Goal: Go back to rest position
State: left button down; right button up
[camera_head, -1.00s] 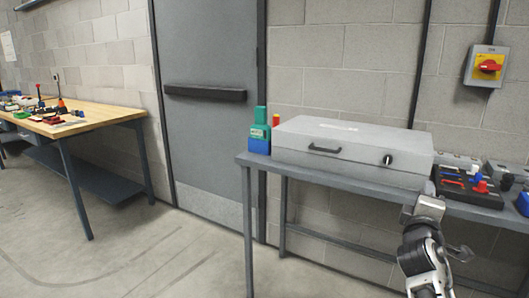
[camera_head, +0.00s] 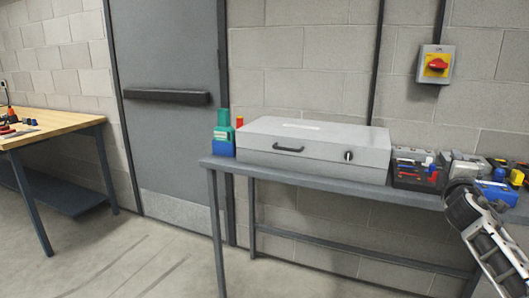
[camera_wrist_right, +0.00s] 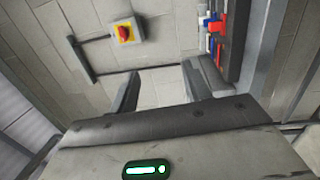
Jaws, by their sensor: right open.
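My right arm comes in from the lower right in the head view, its end beside the front edge of the grey table (camera_head: 310,172). In the right wrist view my right gripper (camera_wrist_right: 164,80) is open, its two dark fingers well apart with nothing between them. Bare wall shows past the fingers. In the head view I cannot make out the right gripper's fingers. My left gripper is not in view.
On the grey table stand a closed grey case (camera_head: 318,150), a green and blue bottle (camera_head: 224,135), a dark tray of small parts (camera_head: 417,169) and a blue item (camera_head: 497,192). A wooden workbench (camera_head: 50,127) is at left. A switch box (camera_head: 435,64) is on the wall.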

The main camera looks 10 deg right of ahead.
jog(key=a+f+m+y, duration=0.7)
jog(key=a+f+y, duration=0.1)
jog(key=a+f, duration=0.5)
jog(key=s+a+f+g+y, duration=0.25)
jog(key=s+a+f, duration=0.45)
jog(key=a+f, duration=0.4)
jog(key=s+a+f+g+y, duration=0.1)
jog(key=s+a+f+y, duration=0.35)
jog(key=s+a, duration=0.75)
pick_arm(q)
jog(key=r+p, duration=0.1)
jog(key=p, duration=0.1)
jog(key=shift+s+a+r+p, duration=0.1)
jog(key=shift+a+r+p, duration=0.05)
jog(key=shift+p, duration=0.15)
pick_arm(e)
jog(key=s+a+m+g, duration=0.1)
jog(key=s+a, duration=0.4)
jog(key=s, duration=0.7)
jog(key=shift+s+a+m+g+h, duration=0.2)
jog(key=shift+s+m+g+h, duration=0.15)
jog(key=shift+m, duration=0.15)
